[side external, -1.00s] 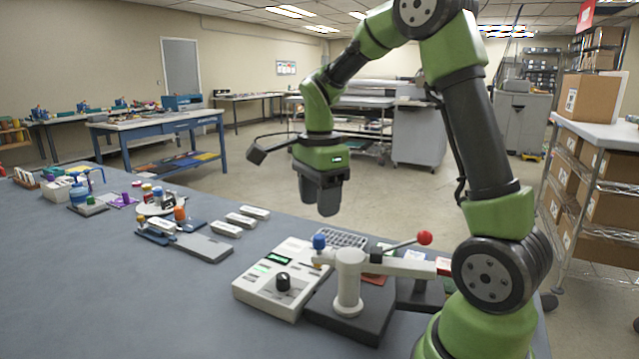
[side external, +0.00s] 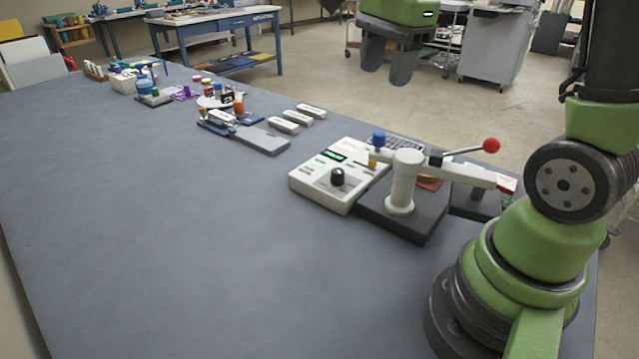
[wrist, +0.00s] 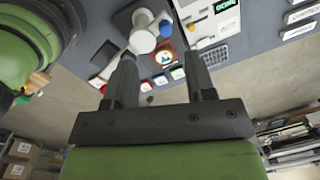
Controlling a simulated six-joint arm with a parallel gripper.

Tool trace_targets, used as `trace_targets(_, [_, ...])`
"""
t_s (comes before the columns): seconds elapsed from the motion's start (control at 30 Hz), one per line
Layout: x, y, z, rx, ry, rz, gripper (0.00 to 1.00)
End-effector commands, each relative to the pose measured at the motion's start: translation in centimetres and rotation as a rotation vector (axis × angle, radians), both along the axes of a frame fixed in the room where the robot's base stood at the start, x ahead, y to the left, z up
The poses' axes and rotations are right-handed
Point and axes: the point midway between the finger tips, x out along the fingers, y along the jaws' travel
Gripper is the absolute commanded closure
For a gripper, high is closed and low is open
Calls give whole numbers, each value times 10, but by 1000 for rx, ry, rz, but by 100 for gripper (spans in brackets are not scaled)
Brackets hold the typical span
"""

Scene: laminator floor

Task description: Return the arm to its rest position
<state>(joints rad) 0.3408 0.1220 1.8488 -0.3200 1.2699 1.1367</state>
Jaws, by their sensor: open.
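My gripper (side external: 389,80) hangs fingers-down at the top of the side external view, raised and beyond the far edge of the grey table. Its two dark fingers stand apart with nothing between them. The wrist view also shows my gripper (wrist: 160,75) open and empty. Most of my upper arm is outside the side external view.
A grey bench (side external: 180,260) holds a white control box (side external: 335,178), a lever press (side external: 403,185) with a red knob, several white blocks (side external: 284,124) and small colored parts. The bench's front area is clear. A blue workbench (side external: 225,25) stands behind.

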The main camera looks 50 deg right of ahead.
Motion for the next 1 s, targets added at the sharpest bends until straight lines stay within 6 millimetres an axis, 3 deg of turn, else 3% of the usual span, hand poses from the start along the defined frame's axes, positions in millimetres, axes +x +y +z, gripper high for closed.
trace_targets(0.2, [-44,61,31,-101,-241,624,50])
trace_targets(0.4, [-86,97,35,-255,-440,1120,50])
trace_targets(0.5, [-100,106,33,-324,-506,1278,50])
trace_targets(0.7, [-110,112,30,-389,-556,1409,50])
trace_targets(1.0, [-110,112,30,-390,-555,1412,50])
